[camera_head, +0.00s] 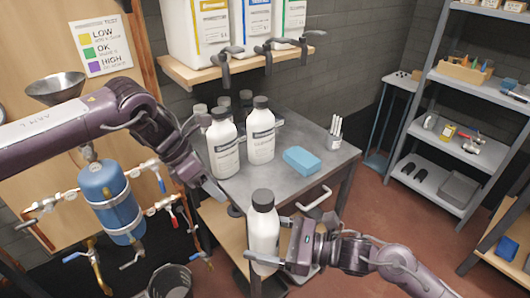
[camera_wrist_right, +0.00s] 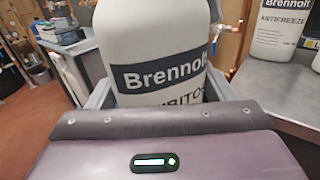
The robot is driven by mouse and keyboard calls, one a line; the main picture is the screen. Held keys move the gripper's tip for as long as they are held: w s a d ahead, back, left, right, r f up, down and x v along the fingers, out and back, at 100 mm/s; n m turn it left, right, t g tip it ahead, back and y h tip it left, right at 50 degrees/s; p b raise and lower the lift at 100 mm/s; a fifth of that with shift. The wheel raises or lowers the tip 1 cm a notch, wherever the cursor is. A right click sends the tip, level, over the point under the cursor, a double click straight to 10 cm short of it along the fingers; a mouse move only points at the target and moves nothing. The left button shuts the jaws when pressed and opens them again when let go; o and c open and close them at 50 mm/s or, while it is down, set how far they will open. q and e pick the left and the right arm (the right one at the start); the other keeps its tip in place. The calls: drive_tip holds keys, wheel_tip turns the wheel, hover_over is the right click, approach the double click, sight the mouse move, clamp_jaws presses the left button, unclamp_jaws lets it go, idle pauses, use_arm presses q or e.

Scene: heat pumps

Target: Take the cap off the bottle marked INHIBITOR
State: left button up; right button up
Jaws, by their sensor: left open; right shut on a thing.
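The white bottle with a dark cap (camera_head: 263,198) is the inhibitor bottle (camera_head: 263,228). Its label in the right wrist view (camera_wrist_right: 160,78) reads "Brennolt" above a partly hidden word ending like INHIBITOR. My right gripper (camera_head: 262,247) is shut around the bottle's body and holds it upright in front of the table. The cap is on the bottle in the head view; it is out of frame in the wrist view. My left gripper (camera_head: 203,168) is open and empty, up and to the left of the cap, apart from it.
Two similar capped white bottles (camera_head: 222,150) (camera_head: 260,137) stand on the grey table (camera_head: 285,185), with smaller bottles behind. One in the wrist view (camera_wrist_right: 279,30) reads ANTIFREEZE. A blue block (camera_head: 301,160) and a holder of white sticks (camera_head: 334,140) are to the right. A blue cylinder (camera_head: 112,200) hangs left.

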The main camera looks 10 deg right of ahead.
sight(266, 196)
use_arm(q)
drive_tip(key=s+d+r+m+y, duration=0.2)
drive_tip(key=s+d+r+m, duration=0.1)
drive_tip(key=s+r+m, duration=0.1)
drive_tip(key=s+d+r+m+y, duration=0.2)
drive_tip(key=s+d+r+m, duration=0.1)
drive_tip(key=r, duration=0.4)
drive_tip(key=s+d+r+m+y, duration=0.2)
drive_tip(key=s+d+r+m, duration=0.2)
drive_tip(key=r, duration=0.1)
drive_tip(key=shift+s+d+r+m, duration=0.3)
drive_tip(key=shift+d, duration=0.1)
drive_tip(key=shift+f, duration=0.2)
wheel_tip(266, 196, down, 7)
drive_tip(key=shift+f, duration=0.2)
drive_tip(key=shift+c, duration=0.2)
